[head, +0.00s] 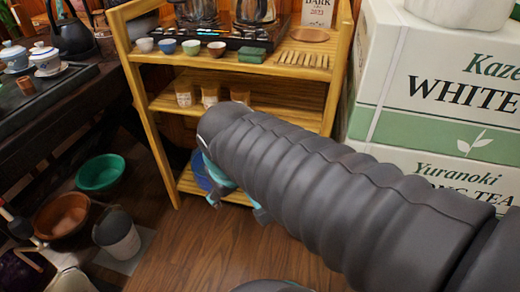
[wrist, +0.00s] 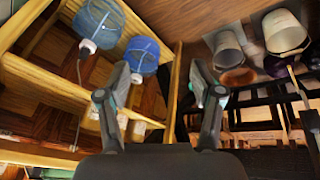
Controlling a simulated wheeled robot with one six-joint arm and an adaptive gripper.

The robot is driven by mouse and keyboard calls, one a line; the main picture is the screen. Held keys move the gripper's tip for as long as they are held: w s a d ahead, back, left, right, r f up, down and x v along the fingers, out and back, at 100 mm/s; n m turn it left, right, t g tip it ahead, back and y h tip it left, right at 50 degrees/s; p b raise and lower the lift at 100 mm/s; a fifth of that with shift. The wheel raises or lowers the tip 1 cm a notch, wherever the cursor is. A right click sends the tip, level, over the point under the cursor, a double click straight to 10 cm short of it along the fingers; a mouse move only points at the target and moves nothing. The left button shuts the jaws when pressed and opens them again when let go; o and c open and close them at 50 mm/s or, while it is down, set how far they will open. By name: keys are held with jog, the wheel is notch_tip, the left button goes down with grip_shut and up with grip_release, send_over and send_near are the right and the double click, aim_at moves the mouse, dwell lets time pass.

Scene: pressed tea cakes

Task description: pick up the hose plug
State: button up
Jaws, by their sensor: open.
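Two blue water jugs (wrist: 98,22) (wrist: 140,52) show in the wrist view, which is turned over. A white cap (wrist: 87,46) sits at the mouth of the left one, and a thin dark hose (wrist: 79,105) runs from it. The other jug has a white cap (wrist: 136,78). I cannot tell for certain which white piece is the hose plug. In the head view, part of a blue jug (head: 201,173) shows at the lowest shelf, largely hidden by my arm. My gripper (wrist: 160,82) is open and empty, apart from both jugs. In the head view my gripper (head: 237,202) is partly hidden.
A wooden shelf rack (head: 160,150) holds cups and a tea tray. White tea boxes (head: 430,120) stand at right. A green basin (head: 100,172), brown basin (head: 60,216) and grey bucket (head: 117,235) are on the left. The wooden floor (head: 180,250) in front is clear.

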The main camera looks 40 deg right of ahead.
jog(key=w+d+f+n+g+h+b, duration=0.1)
jog(key=w+d+f+n+g+h, duration=0.25)
jog(key=w+d+f+h, duration=0.35)
jog(key=w+d+f+n+g+h+b, duration=0.1)
jog(key=w+d+f+n+g+h, duration=0.3)
jog(key=d, duration=0.5)
jog(key=w+d+f+n+t+h+b, duration=0.1)
jog(key=w+d+f+n+t+h, duration=0.2)
jog(key=w+f+n, duration=0.35)
jog(key=w+d+f+n+t+h+b, duration=0.1)
jog(key=w+f+n+t+h, duration=0.1)
jog(key=w+f+n+t, duration=0.5)
jog(key=w+d, duration=0.1)
jog(key=d, duration=0.2)
jog(key=w+d+g, duration=0.1)
jog(key=d, duration=0.1)
jog(key=w+d+f+m+g, duration=0.1)
jog(key=d, duration=0.2)
jog(key=shift+w+d+g+p, duration=0.2)
jog(key=shift+d+g+p, duration=0.05)
jog(key=shift+d+p, duration=0.1)
jog(key=shift+f+x, duration=0.15)
jog(key=shift+x, duration=1.1)
jog(key=shift+f+x, duration=0.1)
jog(key=shift+x, duration=1.2)
grip_shut()
